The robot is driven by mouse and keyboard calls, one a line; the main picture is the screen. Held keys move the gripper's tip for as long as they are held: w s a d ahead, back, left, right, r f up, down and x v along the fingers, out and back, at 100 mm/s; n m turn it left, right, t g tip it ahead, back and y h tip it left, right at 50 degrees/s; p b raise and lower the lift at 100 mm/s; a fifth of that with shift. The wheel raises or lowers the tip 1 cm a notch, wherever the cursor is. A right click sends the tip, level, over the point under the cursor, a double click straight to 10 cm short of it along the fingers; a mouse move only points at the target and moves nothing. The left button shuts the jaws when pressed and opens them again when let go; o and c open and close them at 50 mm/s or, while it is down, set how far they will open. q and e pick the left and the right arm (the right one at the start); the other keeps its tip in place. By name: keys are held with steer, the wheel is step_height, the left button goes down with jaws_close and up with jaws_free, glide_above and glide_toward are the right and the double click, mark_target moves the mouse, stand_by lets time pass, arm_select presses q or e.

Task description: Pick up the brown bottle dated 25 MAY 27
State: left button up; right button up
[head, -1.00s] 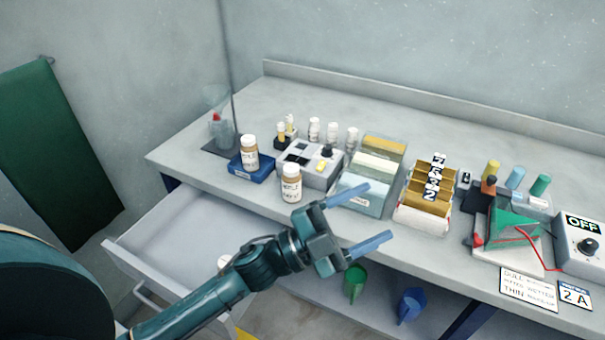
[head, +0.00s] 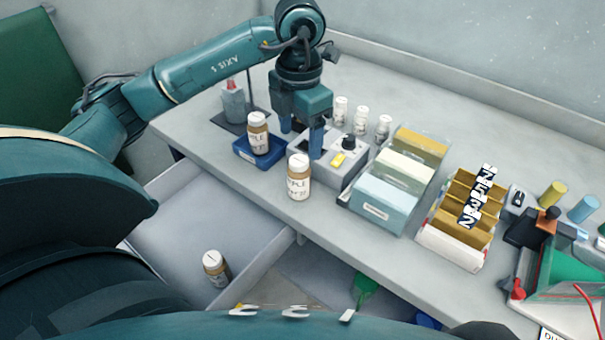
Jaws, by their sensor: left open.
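Three brown bottles with white caps and pale labels are in the head view. A third bottle (head: 215,268) is in the open drawer. The label print is too small to read any date. My left gripper (head: 302,140) is open and points down, with nothing seen between its fingers. It is over the grey device behind the second bottle and to the right of the first. My right gripper is not in view.
The grey device (head: 345,178) with small vials behind it stands close to the gripper. File boxes (head: 378,205) and a yellow rack (head: 455,225) stand to the right. The open drawer (head: 180,225) juts out below the bench (head: 330,225). The back of the bench is mostly clear.

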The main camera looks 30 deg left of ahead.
mark_target(300, 174)
arm_select(q)
step_height(300, 174, down, 11)
steer(key=shift+s+r+p, duration=0.1)
steer(key=shift+r+p, duration=0.1)
steer(key=shift+p, duration=0.7)
steer(key=shift+c, duration=0.3)
steer(key=c, duration=1)
